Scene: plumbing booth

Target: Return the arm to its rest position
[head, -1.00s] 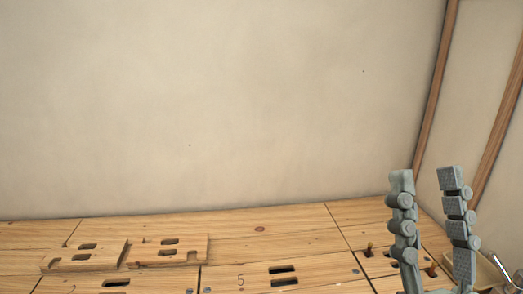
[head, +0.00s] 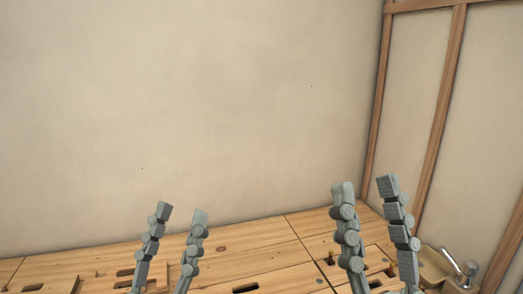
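My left gripper (head: 182,214) stands upright at the lower middle-left of the head view, its two grey fingers apart with nothing between them. My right gripper (head: 365,186) stands upright to its right, fingers also apart and empty. Both rise in front of the wooden bench (head: 245,244), with their fingertips against the wall in the picture. The lower parts of both grippers and the arms are cut off by the bottom edge.
Wooden boards with slots (head: 50,284) lie on the bench at lower left. Short pegs (head: 330,257) stand behind the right gripper. A wooden tray (head: 432,268) and a metal faucet-like fitting (head: 461,270) are at the right. A plain wall (head: 180,100) closes the back.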

